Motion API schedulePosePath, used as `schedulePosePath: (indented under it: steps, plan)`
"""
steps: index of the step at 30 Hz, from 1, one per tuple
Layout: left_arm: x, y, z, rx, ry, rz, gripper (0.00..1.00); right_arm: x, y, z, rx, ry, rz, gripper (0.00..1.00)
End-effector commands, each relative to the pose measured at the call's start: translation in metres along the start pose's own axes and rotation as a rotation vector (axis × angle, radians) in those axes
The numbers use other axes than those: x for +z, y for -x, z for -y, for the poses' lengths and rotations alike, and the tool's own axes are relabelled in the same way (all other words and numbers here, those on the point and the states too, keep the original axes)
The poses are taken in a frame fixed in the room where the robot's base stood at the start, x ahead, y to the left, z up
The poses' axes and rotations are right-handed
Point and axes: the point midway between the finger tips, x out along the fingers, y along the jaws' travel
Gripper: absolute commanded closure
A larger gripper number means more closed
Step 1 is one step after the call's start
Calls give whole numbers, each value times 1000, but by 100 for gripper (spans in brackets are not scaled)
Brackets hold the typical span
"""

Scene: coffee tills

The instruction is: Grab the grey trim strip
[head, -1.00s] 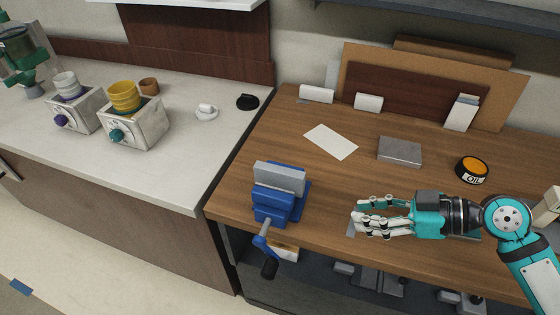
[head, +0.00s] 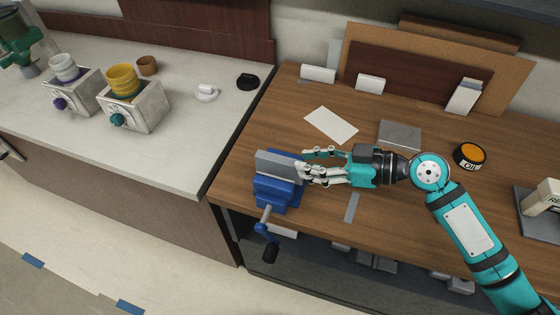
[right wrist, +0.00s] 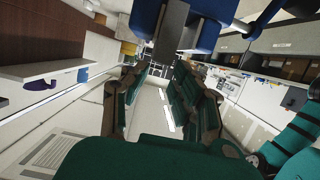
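The grey trim strip (head: 351,208) appears as a thin flat grey piece at the front edge of the wooden bench (head: 400,220). My right gripper (head: 306,165) is to the left of and behind it, with its fingers pointing left at the blue vise (head: 277,190). The fingers are apart, with a gap between them, and hold nothing that I can see. In the right wrist view my right gripper (right wrist: 155,80) is also spread open, and the vise (right wrist: 205,35) is just beyond its fingertips. Whether a finger touches the vise I cannot tell. My left gripper is not in view.
A grey metal block (head: 400,134), an oil tin (head: 469,155) and a white sheet (head: 331,125) lie behind my right arm. Boards (head: 425,70) lean on the wall. A light counter (head: 190,140) with two grinders stands at the left.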

Motion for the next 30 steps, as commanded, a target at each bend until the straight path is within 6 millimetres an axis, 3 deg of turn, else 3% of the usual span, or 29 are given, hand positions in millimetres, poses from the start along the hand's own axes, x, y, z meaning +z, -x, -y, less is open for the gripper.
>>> schedulePosePath:
  steps: [4,12,20,26,30]
  plan:
    - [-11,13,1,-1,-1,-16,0,-5,-13,0,-1,-4,-2,73]
    - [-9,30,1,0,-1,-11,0,-3,-49,-2,0,-1,0,73]
    - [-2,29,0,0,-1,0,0,0,-53,-2,1,0,1,73]
    - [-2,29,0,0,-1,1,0,0,-53,-2,1,0,1,98]
    - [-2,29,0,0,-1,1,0,-1,-53,-2,1,0,0,100]
